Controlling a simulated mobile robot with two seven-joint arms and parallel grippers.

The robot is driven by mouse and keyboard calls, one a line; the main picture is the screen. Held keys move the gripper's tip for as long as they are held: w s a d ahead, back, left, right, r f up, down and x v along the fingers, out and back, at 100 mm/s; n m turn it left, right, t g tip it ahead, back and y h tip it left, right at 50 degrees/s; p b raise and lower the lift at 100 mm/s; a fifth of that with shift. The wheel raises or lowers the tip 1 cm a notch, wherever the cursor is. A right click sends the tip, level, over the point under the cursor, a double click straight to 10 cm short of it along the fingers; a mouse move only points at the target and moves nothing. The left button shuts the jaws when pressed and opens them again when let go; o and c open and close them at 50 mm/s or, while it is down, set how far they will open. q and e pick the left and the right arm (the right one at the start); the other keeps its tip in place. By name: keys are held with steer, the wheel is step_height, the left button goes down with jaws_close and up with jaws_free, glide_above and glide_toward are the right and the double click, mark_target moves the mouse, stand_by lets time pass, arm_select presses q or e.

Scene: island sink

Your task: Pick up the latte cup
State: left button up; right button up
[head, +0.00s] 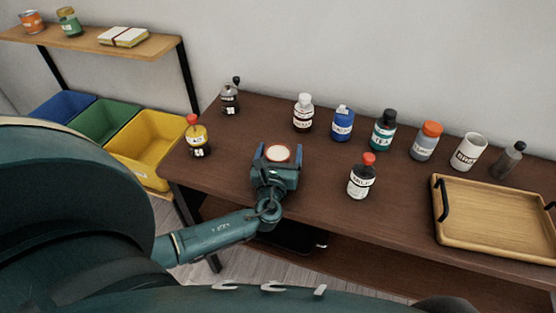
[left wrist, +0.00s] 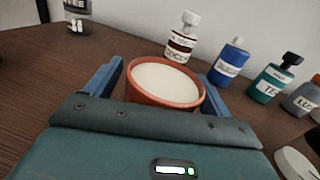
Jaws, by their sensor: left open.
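The latte cup (head: 277,153), a round reddish-brown cup with a pale cream top, stands on the dark wooden table near its front edge. It also shows in the left wrist view (left wrist: 165,82), upright, with its lower part hidden by my gripper body. My left gripper (head: 278,160) is open, with its blue fingers on either side of the cup. In the left wrist view a finger shows left of the cup and another right of it; I cannot tell whether either touches. My right gripper is not in view.
A yellow bottle (head: 197,138) stands to the left and a red-capped dark bottle (head: 361,180) to the right. Several bottles, including a blue one (head: 342,124), line the back. A wooden tray (head: 495,240) lies at the right. Coloured bins (head: 150,140) stand at the left.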

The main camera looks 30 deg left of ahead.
arm_select(q)
steer(key=shift+c, duration=0.5)
steer(key=c, duration=1.1)
steer(key=shift+r, duration=0.1)
